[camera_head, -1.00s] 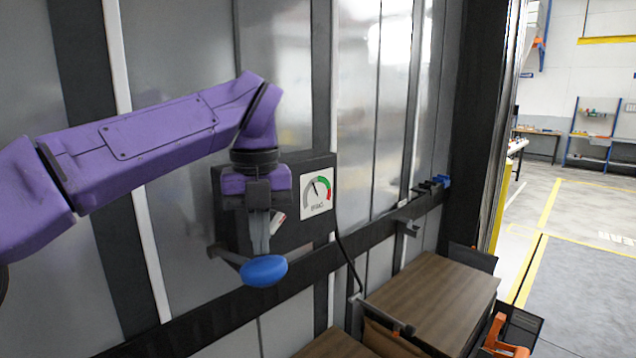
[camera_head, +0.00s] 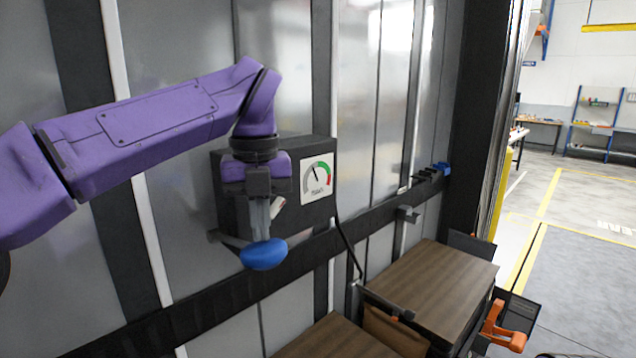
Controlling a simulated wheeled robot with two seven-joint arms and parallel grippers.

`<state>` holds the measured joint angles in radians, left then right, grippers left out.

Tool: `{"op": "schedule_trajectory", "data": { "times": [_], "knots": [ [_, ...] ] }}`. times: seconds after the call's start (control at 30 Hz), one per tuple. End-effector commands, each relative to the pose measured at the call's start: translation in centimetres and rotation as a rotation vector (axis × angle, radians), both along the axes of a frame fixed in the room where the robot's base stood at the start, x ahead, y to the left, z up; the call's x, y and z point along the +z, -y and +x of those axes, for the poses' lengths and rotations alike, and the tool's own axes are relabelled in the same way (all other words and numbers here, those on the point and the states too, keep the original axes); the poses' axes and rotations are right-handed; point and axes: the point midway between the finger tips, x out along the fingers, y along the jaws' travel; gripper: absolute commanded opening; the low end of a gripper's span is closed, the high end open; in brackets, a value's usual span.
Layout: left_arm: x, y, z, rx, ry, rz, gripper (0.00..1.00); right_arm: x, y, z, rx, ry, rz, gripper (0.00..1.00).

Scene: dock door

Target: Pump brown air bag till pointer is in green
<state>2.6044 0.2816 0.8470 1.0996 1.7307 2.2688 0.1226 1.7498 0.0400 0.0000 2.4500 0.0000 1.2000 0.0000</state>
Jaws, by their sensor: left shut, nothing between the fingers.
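My left gripper (camera_head: 262,236) is shut and empty, pointing down. Its fingertips are at the top of a blue bulb (camera_head: 264,256) on a bracket; I cannot tell whether they press it. Behind the gripper, a dark box (camera_head: 232,208) on the wall carries a white gauge (camera_head: 317,184) with grey, green and red arc parts. Its pointer stands up and slightly left, in the grey part before the green. A brown air bag (camera_head: 392,332) is at the lower right between two wood-topped loads, with a black hose running down toward it. My right gripper is out of view.
The wood-topped loads (camera_head: 432,290) stand along the ribbed metal wall. An orange handle-like part (camera_head: 507,328) is at the lower right. A dark rail (camera_head: 190,318) with hooks runs along the wall. Open floor with yellow lines lies beyond the door at right.

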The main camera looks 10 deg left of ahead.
Motion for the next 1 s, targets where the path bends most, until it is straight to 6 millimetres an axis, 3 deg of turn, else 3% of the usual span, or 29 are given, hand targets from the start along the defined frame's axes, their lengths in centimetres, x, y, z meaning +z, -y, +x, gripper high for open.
{"op": "schedule_trajectory", "data": {
  "times": [1.0],
  "knots": [
    [-6.5,0.0,0.0,0.000,0.000,0.001,0.00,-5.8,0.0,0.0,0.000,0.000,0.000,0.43]
  ]
}}
